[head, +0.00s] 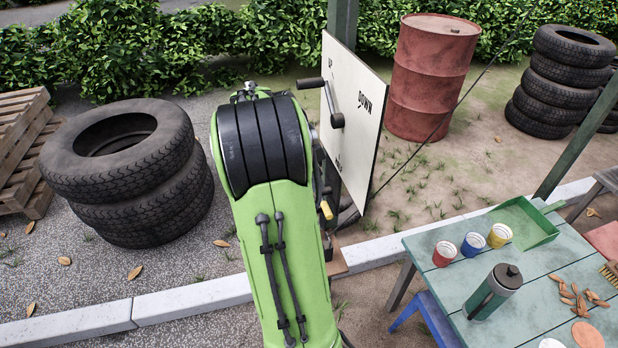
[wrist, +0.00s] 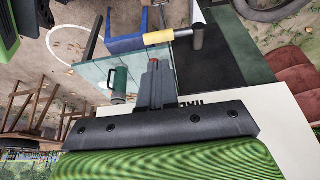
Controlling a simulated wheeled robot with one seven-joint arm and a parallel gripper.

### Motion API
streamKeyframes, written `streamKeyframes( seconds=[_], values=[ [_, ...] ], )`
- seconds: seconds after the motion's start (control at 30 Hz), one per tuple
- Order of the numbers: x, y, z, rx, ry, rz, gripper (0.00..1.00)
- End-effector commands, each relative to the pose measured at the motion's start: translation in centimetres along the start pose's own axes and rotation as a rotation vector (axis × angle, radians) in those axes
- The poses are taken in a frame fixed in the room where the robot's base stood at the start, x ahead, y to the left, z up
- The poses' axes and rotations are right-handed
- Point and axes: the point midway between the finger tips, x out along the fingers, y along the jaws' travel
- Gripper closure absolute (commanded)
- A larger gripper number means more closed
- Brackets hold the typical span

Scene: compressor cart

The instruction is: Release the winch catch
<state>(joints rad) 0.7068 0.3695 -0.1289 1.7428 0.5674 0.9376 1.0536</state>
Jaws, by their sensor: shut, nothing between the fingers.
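In the wrist view a yellow grip (wrist: 159,37) on a metal rod lies just above my fingertips in the picture, with a visible gap. My gripper (wrist: 153,68) is shut and empty. In the head view my arm hides it.
A teal table (head: 540,300) at the right holds several cups, a green flask (head: 493,291) and a dustpan (head: 527,222). A blue stool (head: 437,322) stands by it. Stacked tyres (head: 130,170) are left, a red drum (head: 431,78) behind. A kerb (head: 190,299) crosses the ground.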

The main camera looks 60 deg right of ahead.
Motion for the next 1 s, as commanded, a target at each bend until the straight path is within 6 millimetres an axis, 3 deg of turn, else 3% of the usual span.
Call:
streamKeyframes(
  seconds=[0.1,0.33,1.0],
  values=[
    [3.1,0.1,0.1,0.001,-0.001,0.004,1.00],
    [6.7,0.0,0.6,0.000,-0.001,0.002,1.00],
    [7.7,-0.4,0.3,-0.001,0.000,0.001,1.00]
  ],
)
